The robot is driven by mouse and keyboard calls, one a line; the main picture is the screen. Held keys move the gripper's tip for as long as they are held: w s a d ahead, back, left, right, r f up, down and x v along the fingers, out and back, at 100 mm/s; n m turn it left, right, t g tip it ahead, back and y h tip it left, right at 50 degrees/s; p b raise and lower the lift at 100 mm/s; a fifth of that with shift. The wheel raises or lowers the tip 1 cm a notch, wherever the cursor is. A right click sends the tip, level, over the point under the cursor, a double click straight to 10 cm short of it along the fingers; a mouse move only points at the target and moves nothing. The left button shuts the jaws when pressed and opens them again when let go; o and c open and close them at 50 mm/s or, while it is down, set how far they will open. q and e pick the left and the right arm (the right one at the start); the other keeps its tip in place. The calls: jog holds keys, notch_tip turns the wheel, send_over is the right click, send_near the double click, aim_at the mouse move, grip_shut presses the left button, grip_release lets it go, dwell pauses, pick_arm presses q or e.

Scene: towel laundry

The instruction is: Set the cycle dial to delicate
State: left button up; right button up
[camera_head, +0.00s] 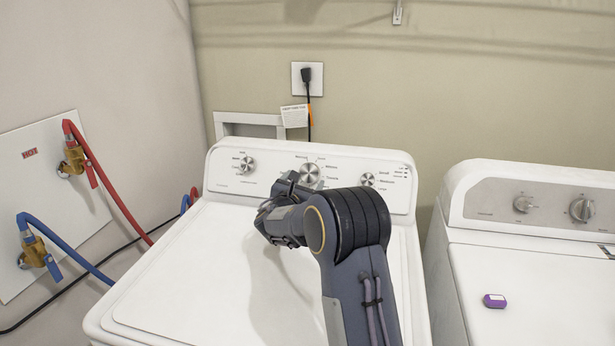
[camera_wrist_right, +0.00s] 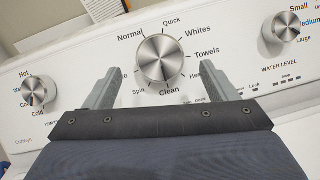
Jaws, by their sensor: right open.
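The cycle dial is the large round metal knob (camera_head: 309,173) in the middle of the white washer's control panel. In the right wrist view the dial (camera_wrist_right: 162,60) is ringed by labels, including Normal, Quick, Whites, Towels and Clean. Some lower labels are partly hidden by the fingers, and I cannot read a Delicate label. My right gripper (camera_head: 284,188) is just in front of the panel. In the wrist view its two fingers (camera_wrist_right: 158,80) are apart, one on each side of the dial's lower part, with gaps to it. My left gripper is not in view.
A smaller temperature knob (camera_wrist_right: 35,89) is left of the dial, and the water level knob (camera_wrist_right: 282,32) is right. A second white machine (camera_head: 520,265) stands at right with a small purple object (camera_head: 494,301) on top. Red (camera_head: 108,185) and blue (camera_head: 68,240) hoses run at left.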

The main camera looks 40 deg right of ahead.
aim_at(309, 174)
jog(key=shift+x, duration=1.95)
jog(key=shift+f, duration=0.1)
jog(key=c, duration=1)
